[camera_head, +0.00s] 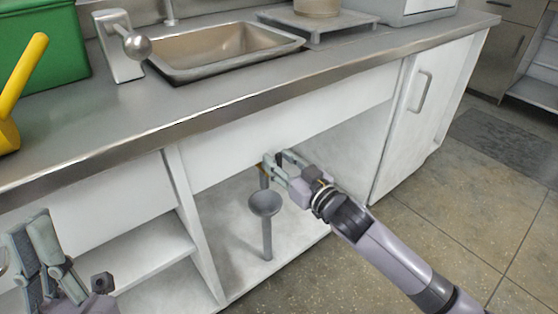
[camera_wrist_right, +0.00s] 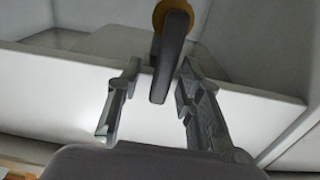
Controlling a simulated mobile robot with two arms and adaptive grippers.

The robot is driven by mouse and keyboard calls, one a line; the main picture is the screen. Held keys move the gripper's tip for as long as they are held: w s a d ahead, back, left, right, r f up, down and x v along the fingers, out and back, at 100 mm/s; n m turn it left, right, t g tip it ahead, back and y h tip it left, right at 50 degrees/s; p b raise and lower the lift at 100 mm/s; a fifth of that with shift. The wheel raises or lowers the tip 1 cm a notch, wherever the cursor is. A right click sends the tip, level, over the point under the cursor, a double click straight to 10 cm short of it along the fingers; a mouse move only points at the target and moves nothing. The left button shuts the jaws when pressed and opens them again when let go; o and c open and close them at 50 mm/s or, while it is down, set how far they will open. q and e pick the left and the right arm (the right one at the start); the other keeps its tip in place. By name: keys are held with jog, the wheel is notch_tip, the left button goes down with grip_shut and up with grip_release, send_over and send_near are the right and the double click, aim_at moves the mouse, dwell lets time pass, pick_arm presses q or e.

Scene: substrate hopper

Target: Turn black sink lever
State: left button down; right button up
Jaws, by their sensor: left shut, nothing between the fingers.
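The black lever (camera_wrist_right: 172,60) hangs from a round brass-coloured fitting (camera_wrist_right: 174,14) at the top of the right wrist view. My right gripper (camera_head: 272,162) is under the counter, by the top of the drain pipe (camera_head: 266,232). In the right wrist view its fingers (camera_wrist_right: 158,72) are apart, with the lever between them. The lever looks closer to the right finger, and a gap shows on the left; I cannot tell whether it touches. In the head view the gripper mostly hides the lever. My left gripper (camera_head: 32,238) is shut and empty at the lower left.
The metal sink (camera_head: 225,50) is set in the counter (camera_head: 110,112) above. A white upright panel (camera_head: 195,225) divides the open cabinet left of the pipe. A closed white door (camera_head: 415,125) is at the right. A green box (camera_head: 45,45) stands on the counter.

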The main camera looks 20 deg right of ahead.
jog(key=v, duration=1.2)
dwell(0.6)
